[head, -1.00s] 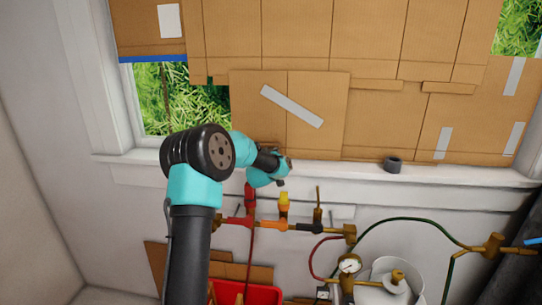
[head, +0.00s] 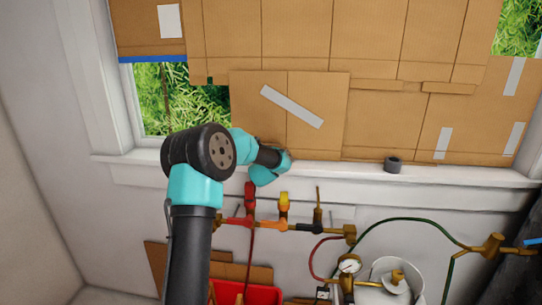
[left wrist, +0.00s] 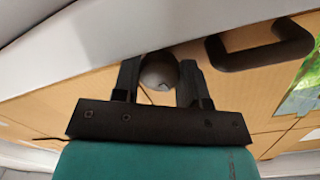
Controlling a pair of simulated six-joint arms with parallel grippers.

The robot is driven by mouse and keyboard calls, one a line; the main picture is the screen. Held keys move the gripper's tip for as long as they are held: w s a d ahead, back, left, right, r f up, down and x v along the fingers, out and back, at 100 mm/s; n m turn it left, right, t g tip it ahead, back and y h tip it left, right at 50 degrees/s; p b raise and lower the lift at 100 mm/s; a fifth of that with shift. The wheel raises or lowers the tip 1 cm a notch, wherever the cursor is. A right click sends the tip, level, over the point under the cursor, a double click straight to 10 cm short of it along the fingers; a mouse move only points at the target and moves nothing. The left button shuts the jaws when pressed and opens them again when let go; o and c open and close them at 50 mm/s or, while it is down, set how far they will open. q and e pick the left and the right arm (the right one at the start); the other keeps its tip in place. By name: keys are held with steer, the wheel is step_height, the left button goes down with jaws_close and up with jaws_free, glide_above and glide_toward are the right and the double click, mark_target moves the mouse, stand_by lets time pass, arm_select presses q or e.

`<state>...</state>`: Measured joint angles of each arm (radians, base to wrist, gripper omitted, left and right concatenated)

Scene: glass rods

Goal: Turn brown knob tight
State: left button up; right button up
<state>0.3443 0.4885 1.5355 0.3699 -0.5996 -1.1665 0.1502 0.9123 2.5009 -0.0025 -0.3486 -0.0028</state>
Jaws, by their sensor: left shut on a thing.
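In the left wrist view, my left gripper (left wrist: 158,64) has its two dark fingers on either side of a round grey-brown thing (left wrist: 160,73) and is shut on it. I cannot tell whether this is the brown knob. In the head view, my teal left wrist is by the window sill, above the pipework, and its fingers are hidden. Below it stand a red valve (head: 250,199), a yellow-orange valve (head: 284,206) and a brownish valve (head: 318,214) on one pipe. My right gripper is not in view.
Cardboard (head: 390,120) covers most of the window. A dark ring (head: 393,165) is on the sill. A pressure gauge (head: 349,265), a green hose (head: 410,219) and brass fittings (head: 493,243) are at right. A red bin (head: 262,294) stands below.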

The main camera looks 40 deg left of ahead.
arm_select(q)
steer(key=shift+m, duration=1.2)
steer(key=o, duration=0.6)
steer(key=shift+o, duration=0.2)
steer(key=shift+r, duration=0.55)
step_height(320, 180, up, 3)
steer(key=w+d+f+v, duration=0.1)
steer(key=d+v, duration=0.1)
steer(key=v, duration=1.3)
steer(key=shift+s+d+r, duration=0.15)
steer(key=shift+d+r, duration=0.2)
steer(key=shift+r, duration=0.1)
